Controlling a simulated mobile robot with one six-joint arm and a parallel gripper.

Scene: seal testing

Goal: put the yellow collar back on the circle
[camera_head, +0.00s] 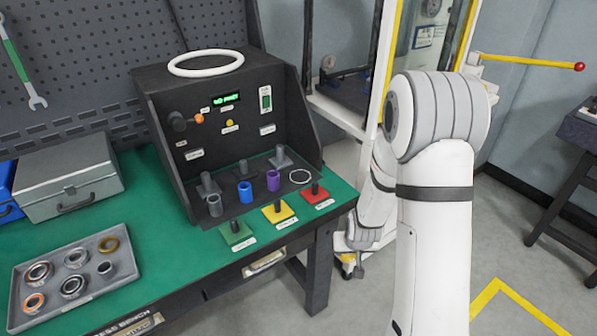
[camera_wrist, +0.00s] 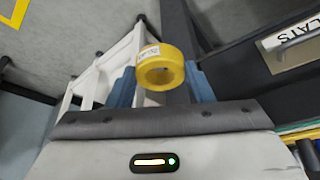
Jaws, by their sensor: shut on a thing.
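The yellow collar (camera_wrist: 147,72) shows in the wrist view, a short thick ring with a white label on its side. My gripper (camera_wrist: 162,80) is shut on it, one blue finger at each side. I cannot make out the collar in the head view, where my arm stands at the right. A white outlined circle (camera_head: 300,177) lies on the dark shelf of the test machine, at the right end of its row. The circle looks empty. My gripper is away from it, low beside the bench's right end.
The black test machine (camera_head: 160,90) stands on the green bench (camera_head: 110,222). A purple collar (camera_head: 273,181) and a blue collar (camera_head: 245,192) stand left of the circle. Posts on green, yellow and red plates stand in front. A grey tray (camera_head: 92,293) holds several rings.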

